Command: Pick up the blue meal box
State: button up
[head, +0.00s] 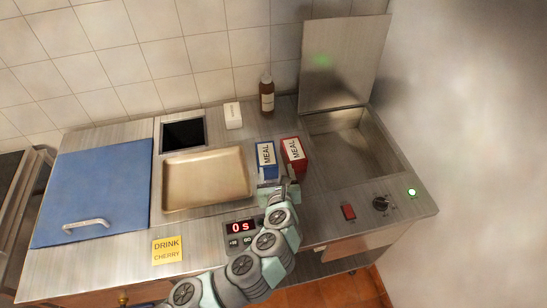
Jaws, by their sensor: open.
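The blue meal box (265,154) stands upright on the steel counter, with a white label reading MEAL. It is just right of the tan tray. The red meal box (293,152) stands close beside it on the right, slightly angled. My gripper (268,180) is open at the near, lower side of the blue box, with my arm reaching up from the bottom of the view. The gripper overlaps the blue box's lower edge in this view. I cannot tell whether it touches the box.
The tan tray (166,187) lies left of the boxes. A brown bottle (267,97) and a white carton (233,116) stand behind. An open-lidded steel basin (352,151) is at right. A display (240,226) and a yellow DRINK CHERRY note (167,250) are at the front.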

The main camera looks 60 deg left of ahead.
aim_at(268, 163)
jog(key=shift+s+a+r+g+y, duration=0.1)
jog(key=shift+s+a+g+y, duration=0.25)
jog(key=shift+s+a, duration=0.3)
jog(key=x, duration=0.4)
jog(key=shift+r, duration=0.1)
jog(key=shift+w+a+f, duration=0.1)
jog(key=shift+a+f, duration=0.25)
jog(key=shift+a, duration=0.1)
jog(key=shift+r+p+x, duration=0.15)
jog(key=shift+p+x, duration=0.25)
jog(key=shift+x, duration=0.7)
jog(key=shift+r+p+x, duration=0.2)
jog(key=shift+p+x, duration=0.2)
jog(key=shift+x, duration=0.7)
jog(key=shift+w+a+f, duration=0.15)
jog(key=shift+a+f, duration=0.1)
jog(key=shift+a, duration=0.3)
jog(key=c, duration=1.4)
